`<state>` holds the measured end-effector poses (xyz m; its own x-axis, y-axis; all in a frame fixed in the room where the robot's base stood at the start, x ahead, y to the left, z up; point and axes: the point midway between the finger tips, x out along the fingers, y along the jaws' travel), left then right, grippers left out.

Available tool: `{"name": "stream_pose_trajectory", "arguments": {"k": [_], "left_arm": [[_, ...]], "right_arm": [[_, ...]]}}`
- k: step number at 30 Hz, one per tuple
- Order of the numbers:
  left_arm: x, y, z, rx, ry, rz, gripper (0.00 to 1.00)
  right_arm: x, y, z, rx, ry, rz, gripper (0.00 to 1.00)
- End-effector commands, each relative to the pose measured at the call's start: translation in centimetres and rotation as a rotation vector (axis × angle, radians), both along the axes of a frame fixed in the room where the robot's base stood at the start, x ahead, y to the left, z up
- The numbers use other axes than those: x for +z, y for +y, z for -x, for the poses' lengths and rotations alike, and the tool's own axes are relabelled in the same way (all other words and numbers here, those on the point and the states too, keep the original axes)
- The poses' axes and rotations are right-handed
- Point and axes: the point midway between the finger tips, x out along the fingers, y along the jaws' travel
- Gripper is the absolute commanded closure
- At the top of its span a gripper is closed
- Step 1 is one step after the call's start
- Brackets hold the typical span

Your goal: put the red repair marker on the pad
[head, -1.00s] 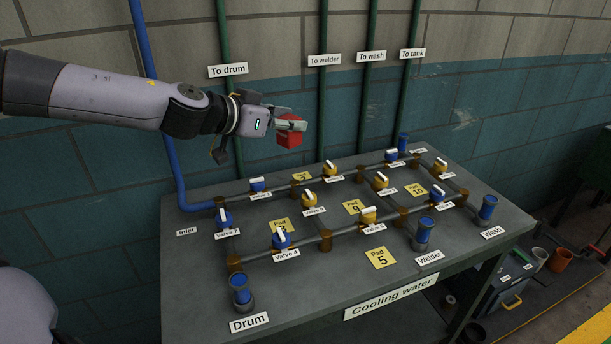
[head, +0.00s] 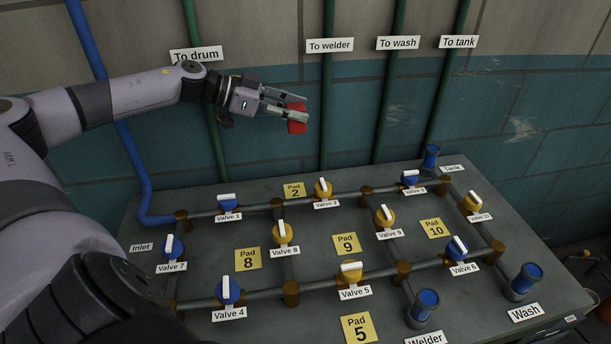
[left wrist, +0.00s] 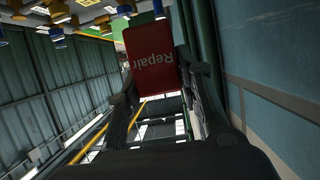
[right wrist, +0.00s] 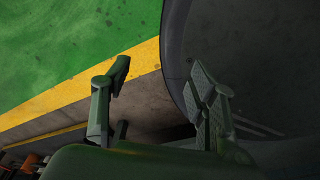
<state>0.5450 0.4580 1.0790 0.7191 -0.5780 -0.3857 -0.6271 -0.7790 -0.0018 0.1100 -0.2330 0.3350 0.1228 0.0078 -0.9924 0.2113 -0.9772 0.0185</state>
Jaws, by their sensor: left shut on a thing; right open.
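My left gripper (head: 288,106) is shut on the red repair marker (head: 297,117) and holds it in the air in front of the wall, above the back of the table. In the left wrist view the marker (left wrist: 153,62) shows the word Repair, upside down, between the fingers. Yellow pads lie on the grey table: Pad 2 (head: 294,190), Pad 8 (head: 248,259), Pad 9 (head: 346,244), Pad 10 (head: 436,228) and Pad 5 (head: 358,328). All of them look bare. My right gripper (right wrist: 165,85) is open and empty over the floor, and out of the head view.
Pipes with blue and yellow valves, such as Valve 8 (head: 281,233) and Valve 5 (head: 350,271), stand up between the pads. Capped outlets Welder (head: 425,306) and Wash (head: 525,280) stand at the right. A blue inlet pipe (head: 135,170) rises at the left.

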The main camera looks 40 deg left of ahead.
Motion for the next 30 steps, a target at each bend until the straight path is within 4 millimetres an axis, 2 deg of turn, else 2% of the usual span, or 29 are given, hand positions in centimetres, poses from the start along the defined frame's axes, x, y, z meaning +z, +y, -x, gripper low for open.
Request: {"name": "stream_pose_trajectory", "arguments": {"k": [1,3,8,12,15,19,23,30], "left_arm": [[-1.3,-0.1,0.0,0.001,0.004,0.005,1.00],[-3.2,-0.1,0.0,0.000,0.004,0.005,1.00],[-7.5,-0.1,0.0,0.002,0.004,0.006,1.00],[-11.1,-0.1,0.0,0.002,0.004,0.006,1.00],[-12.8,-0.1,0.0,0.003,0.001,0.005,1.00],[-14.1,0.0,0.0,0.002,0.000,0.003,1.00],[-14.9,-0.1,0.0,0.002,0.001,0.002,1.00],[-18.2,-0.1,0.0,0.002,0.000,0.003,1.00]], "right_arm": [[-0.4,-0.1,1.4,0.000,0.022,0.003,0.47],[-0.6,-0.2,2.9,0.000,0.044,0.004,0.47],[-0.9,-0.4,4.7,0.001,0.069,0.007,0.47],[-0.9,-0.4,3.9,0.001,0.057,0.006,0.47],[-0.9,-0.3,2.4,0.002,0.036,0.006,0.47],[-0.8,-0.2,1.0,0.002,0.012,0.003,0.47],[-0.8,-0.2,1.0,0.002,0.014,0.003,0.47],[-1.0,-0.3,2.5,0.002,0.035,0.005,0.47]]}}
